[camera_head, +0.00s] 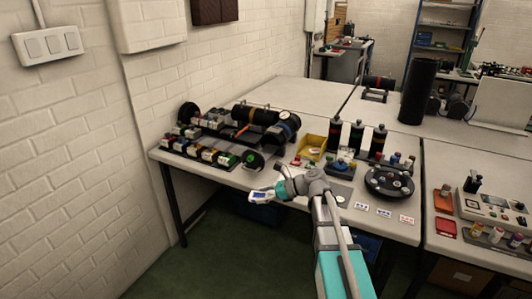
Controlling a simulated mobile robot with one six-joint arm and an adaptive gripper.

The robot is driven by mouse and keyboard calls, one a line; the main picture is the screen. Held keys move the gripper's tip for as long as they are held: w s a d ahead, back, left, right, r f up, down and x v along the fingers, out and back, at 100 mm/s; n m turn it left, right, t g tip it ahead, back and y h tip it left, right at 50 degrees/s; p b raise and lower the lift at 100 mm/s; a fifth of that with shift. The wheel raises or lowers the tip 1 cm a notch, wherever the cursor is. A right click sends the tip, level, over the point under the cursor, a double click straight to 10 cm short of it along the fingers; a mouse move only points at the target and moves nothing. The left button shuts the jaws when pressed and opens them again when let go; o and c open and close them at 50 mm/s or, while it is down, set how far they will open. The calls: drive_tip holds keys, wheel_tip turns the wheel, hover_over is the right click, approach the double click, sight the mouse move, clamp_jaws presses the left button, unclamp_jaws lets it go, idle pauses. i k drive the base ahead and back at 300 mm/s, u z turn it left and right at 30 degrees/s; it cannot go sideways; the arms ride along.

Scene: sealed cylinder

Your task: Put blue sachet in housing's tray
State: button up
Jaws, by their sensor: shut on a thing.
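My gripper (264,195) is in front of the bench's front edge, left of the middle of the picture. It is shut on a small white and blue item, which I take to be the blue sachet (258,197); the fingers partly hide it. Two flat white sachets with blue marks (363,206) and one with red marks (406,219) lie at the bench's front right. A dark cylindrical housing (255,115) lies in a dark assembly at the back left of the bench. I cannot tell which part is its tray.
A row of small parts (200,150) fills the bench's left front. A yellow bin (311,147), upright dark bottles (357,136) and a round black carousel (389,182) stand to the right. A tall black cylinder (417,90) stands behind. A brick wall bounds the left.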

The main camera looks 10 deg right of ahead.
sight(264, 155)
drive_tip(key=i, duration=0.85)
